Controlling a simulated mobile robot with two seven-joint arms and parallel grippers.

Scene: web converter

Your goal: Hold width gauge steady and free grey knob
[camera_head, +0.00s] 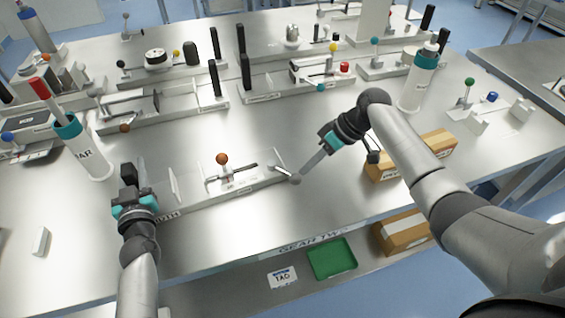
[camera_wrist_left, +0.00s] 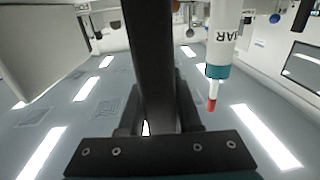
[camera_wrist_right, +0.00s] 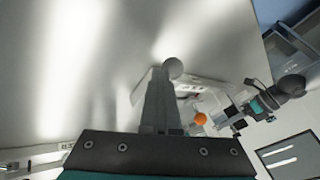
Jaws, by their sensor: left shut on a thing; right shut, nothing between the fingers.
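The width gauge (camera_head: 185,204) is a long metal fixture near the front of the bench, with an orange-brown knob (camera_head: 222,159) on its middle. My left gripper (camera_head: 129,184) is shut on the black upright handle (camera_wrist_left: 150,60) at the gauge's left end. The grey knob (camera_head: 295,179) is a small ball on a short lever at the gauge's right end. My right gripper (camera_head: 303,172) is shut and empty, its fingertips at the grey knob. In the right wrist view the grey knob (camera_wrist_right: 172,68) shows just beyond the fingertips; whether they touch is unclear.
Similar fixtures with black posts and coloured knobs stand behind. A labelled white jar (camera_head: 87,152) stands at left, another (camera_head: 417,86) at back right. A cardboard box (camera_head: 408,157) lies near my right arm. A green tray (camera_head: 331,258) sits on the lower shelf. Bench in front of the gauge is clear.

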